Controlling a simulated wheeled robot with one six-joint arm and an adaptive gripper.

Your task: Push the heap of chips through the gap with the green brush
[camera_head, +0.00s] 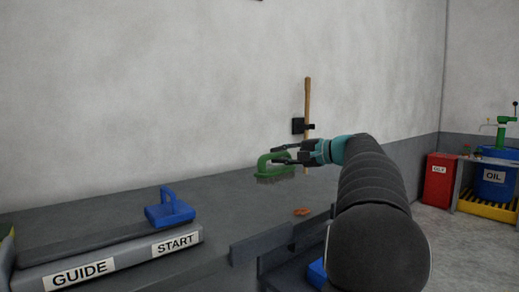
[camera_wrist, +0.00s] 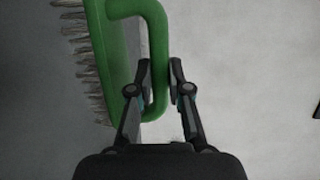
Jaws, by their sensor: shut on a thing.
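The green brush (camera_head: 272,166) is held above the dark bench, its bristles pointing down. In the wrist view the green brush (camera_wrist: 118,50) lies at the upper left, with its grey bristles on the left side. My gripper (camera_head: 275,154) is shut on the brush's loop handle; in the wrist view my gripper (camera_wrist: 160,85) has one finger on each side of the handle bar. A small heap of copper-coloured chips (camera_head: 302,211) lies on the bench below and right of the brush. The gap (camera_head: 262,270) seems to be the opening in the low grey barrier at the bench front, partly hidden.
A blue block with a handle (camera_head: 170,209) stands on the guide rail marked GUIDE and START (camera_head: 120,262) at the left. A wooden stick (camera_head: 307,110) hangs on the wall. A red bin (camera_head: 438,178) and a blue oil drum (camera_head: 492,182) stand far right. The bench between block and chips is clear.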

